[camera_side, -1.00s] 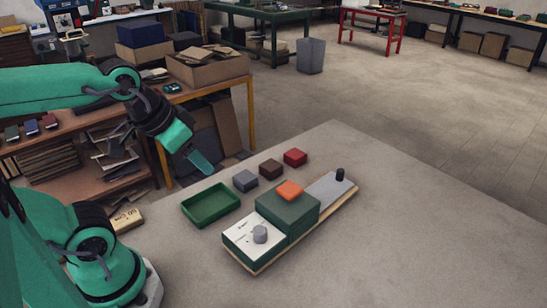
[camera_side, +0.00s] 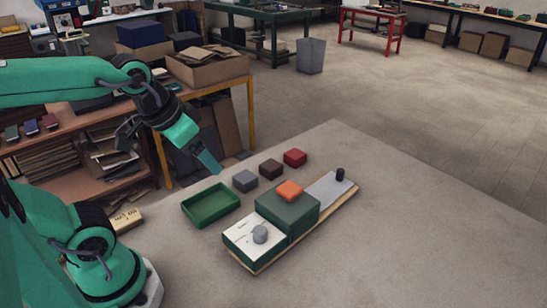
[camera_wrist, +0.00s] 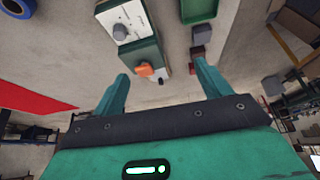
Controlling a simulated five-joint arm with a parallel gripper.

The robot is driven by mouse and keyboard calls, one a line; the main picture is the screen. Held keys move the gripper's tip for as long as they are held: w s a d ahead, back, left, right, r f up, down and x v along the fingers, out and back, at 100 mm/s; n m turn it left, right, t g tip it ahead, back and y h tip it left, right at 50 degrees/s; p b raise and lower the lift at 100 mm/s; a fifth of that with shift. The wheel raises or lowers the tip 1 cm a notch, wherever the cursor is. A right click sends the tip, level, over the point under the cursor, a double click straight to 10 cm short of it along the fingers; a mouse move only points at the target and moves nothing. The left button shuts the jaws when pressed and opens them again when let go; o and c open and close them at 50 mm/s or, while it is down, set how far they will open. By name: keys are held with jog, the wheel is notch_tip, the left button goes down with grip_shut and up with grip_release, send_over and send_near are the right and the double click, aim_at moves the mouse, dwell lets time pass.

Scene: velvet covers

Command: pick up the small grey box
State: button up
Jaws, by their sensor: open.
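The small grey box (camera_side: 245,180) sits on the grey worktop between a green tray and a dark brown box. In the wrist view the grey box (camera_wrist: 201,34) is beyond the right finger, apart from it. My gripper (camera_side: 208,160) is open and empty, above the worktop, up and left of the grey box in the side view. In the wrist view both fingers of my gripper (camera_wrist: 162,72) are spread apart with nothing held between them.
The green tray (camera_side: 188,207), brown box (camera_side: 270,169) and red box (camera_side: 295,157) flank the grey box. The worktop's right side is clear.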

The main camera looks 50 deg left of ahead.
jog(key=w+a+f+g, duration=0.35)
jog(key=w+a, duration=0.25)
jog(key=w, duration=0.5)
jog(key=g, duration=0.2)
send_over(244, 177)
jog(key=shift+n, duration=0.3)
jog(key=f, duration=1.2)
jog(key=shift+s+d+f, duration=0.15)
jog(key=shift+s+d, duration=0.15)
jog(key=shift+d, duration=0.05)
jog(key=shift+w+a+f, duration=0.2)
jog(key=shift+a+f, duration=0.1)
jog(key=shift+f, duration=4.15)
jog(key=c, duration=1.1)
jog(key=shift+o, duration=0.2)
jog(key=shift+r, duration=0.2)
notch_tip(244, 177, up, 10)
jog(key=shift+f, duration=0.1)
